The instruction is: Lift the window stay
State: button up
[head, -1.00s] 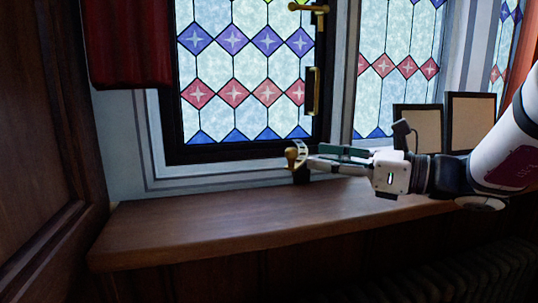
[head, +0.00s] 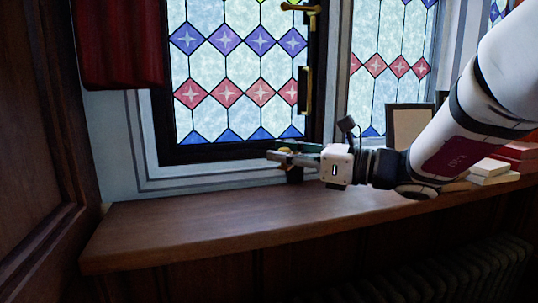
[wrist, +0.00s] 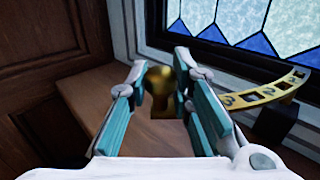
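The window stay is a brass bar with holes (wrist: 268,93) and a rounded brass knob (wrist: 162,82) at its left end. In the wrist view the bar runs to the right over a dark block (wrist: 275,122). My gripper (wrist: 158,72) is open, with a teal-padded finger on each side of the knob. I see a gap at the left finger; whether the right finger touches is unclear. The right finger hides part of the bar near the knob. In the head view my gripper (head: 276,157) is at the stay, low by the window, and hides most of it.
A wooden sill (head: 190,222) runs below, clear on the left. The leaded window (head: 240,75) stands behind, with a brass handle (head: 305,92) on its frame. A red curtain (head: 118,45) hangs upper left. A framed panel (head: 408,125) and books (head: 490,172) are right.

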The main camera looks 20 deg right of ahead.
jog(key=shift+r, duration=0.1)
grip_shut()
jog(key=r+p, duration=0.1)
jog(key=p, duration=0.1)
jog(key=shift+r+p, duration=0.35)
jog(key=shift+p, duration=0.05)
jog(key=shift+m+g+h, duration=0.6)
jog(key=shift+m+g, duration=0.2)
jog(key=shift+m, duration=0.1)
jog(key=r+p, duration=0.2)
jog(key=p, duration=0.1)
jog(key=w+r+p, duration=0.1)
jog(key=r+p, duration=0.1)
jog(key=p, duration=0.1)
jog(key=shift+w+r, duration=0.1)
jog(key=shift+r, duration=0.05)
jog(key=shift+w+r+m+g+h+p, duration=0.2)
jog(key=shift+w+r+m+g+p, duration=0.25)
jog(key=shift+r+p, duration=0.45)
jog(key=shift+w+r+m+g+h+p, duration=0.15)
jog(key=shift+w+r+g+h+p, duration=0.1)
jog(key=shift+w+r+p, duration=0.6)
jog(key=shift+s+f, duration=0.15)
jog(key=shift+s, duration=0.15)
jog(key=o, duration=1)
grip_release()
jog(key=shift+c, duration=0.2)
jog(key=shift+d, duration=0.1)
